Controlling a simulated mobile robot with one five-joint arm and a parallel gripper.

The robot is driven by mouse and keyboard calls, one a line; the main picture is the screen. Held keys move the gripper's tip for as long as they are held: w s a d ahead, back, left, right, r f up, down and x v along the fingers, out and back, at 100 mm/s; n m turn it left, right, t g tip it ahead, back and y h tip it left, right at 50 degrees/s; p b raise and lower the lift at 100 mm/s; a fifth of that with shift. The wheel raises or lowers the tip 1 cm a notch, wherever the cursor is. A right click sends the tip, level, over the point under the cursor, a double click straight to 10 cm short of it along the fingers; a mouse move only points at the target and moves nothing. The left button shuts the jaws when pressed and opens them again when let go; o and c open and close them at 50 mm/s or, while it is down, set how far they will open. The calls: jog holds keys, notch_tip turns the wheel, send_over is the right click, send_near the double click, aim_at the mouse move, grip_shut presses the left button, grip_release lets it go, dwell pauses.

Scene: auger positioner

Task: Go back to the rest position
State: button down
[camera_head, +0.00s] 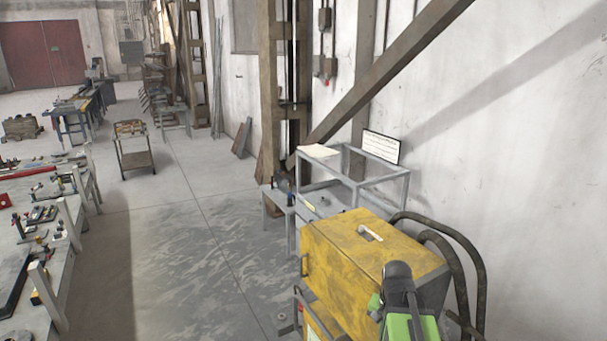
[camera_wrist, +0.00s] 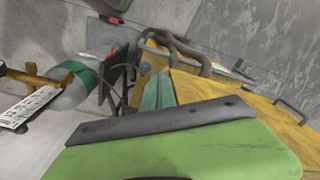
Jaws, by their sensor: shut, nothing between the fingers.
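My gripper (camera_wrist: 158,92) shows in the wrist view as two teal-green fingers lying side by side, shut with nothing between them. The green body of my arm with its dark edge fills the bottom of that view. In the head view, my green and dark grey arm end is at the lower right, in front of the yellow cabinet (camera_head: 365,255). The fingertips are hard to make out there. The yellow cabinet also shows at the right of the wrist view (camera_wrist: 235,97), beyond the fingers. Whether the gripper touches it I cannot tell.
A small white-handled item (camera_head: 370,232) lies on the cabinet top. Dark hoses (camera_head: 470,250) curve behind it. A grey metal frame (camera_head: 385,185) stands beyond. A workbench with tools (camera_head: 50,240) is at the left. The floor (camera_head: 170,250) between is clear.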

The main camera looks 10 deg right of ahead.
jog(key=a+n, duration=0.8)
jog(key=a, duration=0.9)
notch_tip(320, 180, down, 22)
jog(key=s+b, duration=0.1)
jog(key=b, duration=2.1)
jog(key=shift+s+d+g, duration=0.3)
jog(key=shift+s+d, duration=0.1)
jog(key=shift+d, duration=0.05)
